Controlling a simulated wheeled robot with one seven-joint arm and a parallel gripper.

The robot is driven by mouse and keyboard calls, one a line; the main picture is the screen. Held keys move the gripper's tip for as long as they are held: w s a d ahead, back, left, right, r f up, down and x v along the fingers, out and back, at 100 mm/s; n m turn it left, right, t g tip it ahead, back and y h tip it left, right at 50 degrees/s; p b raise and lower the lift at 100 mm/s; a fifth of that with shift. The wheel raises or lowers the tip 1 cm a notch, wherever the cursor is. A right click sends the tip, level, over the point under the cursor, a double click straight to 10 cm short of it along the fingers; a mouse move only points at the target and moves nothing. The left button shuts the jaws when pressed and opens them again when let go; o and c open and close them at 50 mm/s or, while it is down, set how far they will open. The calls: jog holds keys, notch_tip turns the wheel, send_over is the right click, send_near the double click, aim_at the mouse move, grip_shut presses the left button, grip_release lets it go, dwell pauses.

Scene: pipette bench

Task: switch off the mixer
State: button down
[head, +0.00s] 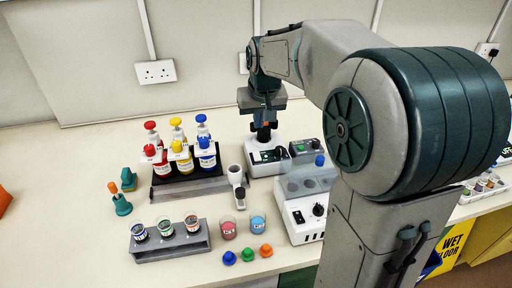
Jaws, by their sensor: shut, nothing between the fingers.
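My gripper (264,137) is shut and points straight down at the back of the bench. It is right over a small white device (267,165) with a dark panel, which looks like the mixer. The fingertips are at or just above the device's top; I cannot tell whether they touch it. My gripper hides part of the device, and its switch position is too small to read. A grey box with a dark top and a green spot (301,147) stands close to its right.
A white unit with a clear cover and black knob (318,210) stands in front, partly behind my arm. A rack of pump bottles (190,185) is to the left. A vial rack (170,246), two beakers (228,228) and coloured caps (247,255) are nearer.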

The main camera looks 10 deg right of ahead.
aim_at(256, 153)
jog(key=x, duration=0.4)
jog(key=p+x, duration=0.1)
jog(key=x, duration=0.3)
jog(key=s+x, duration=0.1)
jog(key=x, duration=0.3)
jog(key=shift+w+f, duration=0.15)
jog(key=shift+f, duration=0.3)
jog(key=shift+d+p, duration=0.15)
jog(key=shift+p, duration=0.15)
